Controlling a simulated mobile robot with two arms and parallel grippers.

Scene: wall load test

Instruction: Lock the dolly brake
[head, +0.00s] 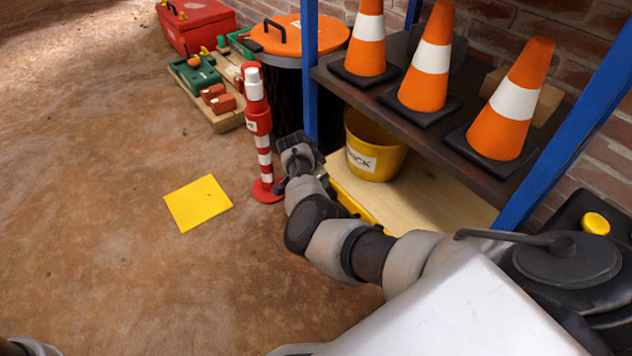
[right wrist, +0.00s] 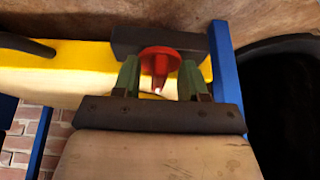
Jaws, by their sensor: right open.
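The dolly has a pale wooden deck (head: 440,205) and a yellow edge (head: 356,207), low under the dark shelf in the head view. Its yellow edge (right wrist: 75,70) also shows in the right wrist view, beside a dark block (right wrist: 135,42). A red, round-topped part (right wrist: 159,58), possibly the brake, shows between the fingertips of my right gripper (right wrist: 159,80). The gripper is open; I cannot tell whether it touches the part. In the head view, my right gripper (head: 281,186) is low beside the dolly's left end, partly hidden by its wrist. My left gripper is out of view.
A red-and-white post (head: 262,145) stands close left of my right gripper. Blue uprights (head: 310,80) frame the dark shelf (head: 400,97) with traffic cones (head: 430,70). A yellow bucket (head: 385,155) stands on the deck. A yellow square (head: 198,203) lies on open floor.

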